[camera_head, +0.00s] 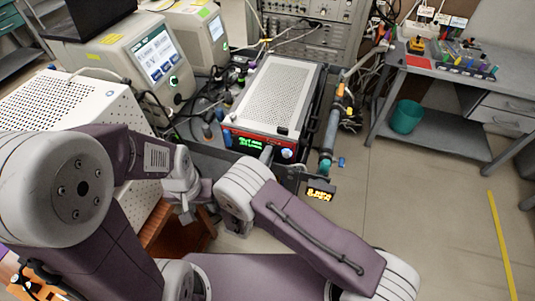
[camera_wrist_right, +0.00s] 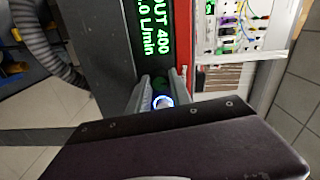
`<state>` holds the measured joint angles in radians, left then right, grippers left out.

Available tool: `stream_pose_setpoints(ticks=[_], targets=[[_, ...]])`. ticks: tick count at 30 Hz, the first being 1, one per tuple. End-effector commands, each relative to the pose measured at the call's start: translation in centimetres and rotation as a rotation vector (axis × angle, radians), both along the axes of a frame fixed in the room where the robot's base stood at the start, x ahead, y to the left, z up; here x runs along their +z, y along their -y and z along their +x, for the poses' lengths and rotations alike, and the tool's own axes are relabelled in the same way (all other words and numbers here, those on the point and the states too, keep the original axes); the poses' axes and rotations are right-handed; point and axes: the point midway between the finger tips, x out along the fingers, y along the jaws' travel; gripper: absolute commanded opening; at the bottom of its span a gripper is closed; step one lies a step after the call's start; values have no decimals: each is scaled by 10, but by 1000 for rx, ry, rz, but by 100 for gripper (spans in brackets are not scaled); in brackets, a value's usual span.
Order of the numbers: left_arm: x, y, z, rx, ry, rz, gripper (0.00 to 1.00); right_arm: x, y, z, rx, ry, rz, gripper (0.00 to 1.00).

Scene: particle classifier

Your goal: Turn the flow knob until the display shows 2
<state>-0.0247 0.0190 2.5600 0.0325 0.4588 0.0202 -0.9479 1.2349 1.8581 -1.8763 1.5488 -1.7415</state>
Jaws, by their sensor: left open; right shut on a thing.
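The classifier (camera_head: 278,90) is a box with a perforated light top and a red-edged front panel. Its green-lit display (camera_head: 247,142) also shows in the right wrist view (camera_wrist_right: 152,28), reading "OUT 400" above ".0 L/min", with any leading digit cut off. My right gripper (camera_head: 267,154) is at the panel, right of the display. In the right wrist view, its fingers (camera_wrist_right: 160,85) are closed around the dark flow knob (camera_wrist_right: 160,80), which is partly hidden. My left gripper (camera_head: 186,208) is open, low and left of the classifier, partly hidden by my arms.
A blue-lit round button (camera_head: 288,154) sits just right of the knob. A white perforated box (camera_head: 75,105) and a touchscreen instrument (camera_head: 150,60) stand left. Floor is clear at right.

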Motion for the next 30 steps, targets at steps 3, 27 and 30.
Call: stream_pose_setpoints(ticks=[3, 27, 30], targets=[[4, 0, 0, 0, 0, 0, 42, 0, 0, 0, 1, -17, -43, 0], [5, 0, 0, 0, 0, 0, 42, -2, 0, 0, 1, -37, -97, 47], [5, 0, 0, 0, 0, 0, 42, -3, 0, -1, 1, -38, -98, 47]])
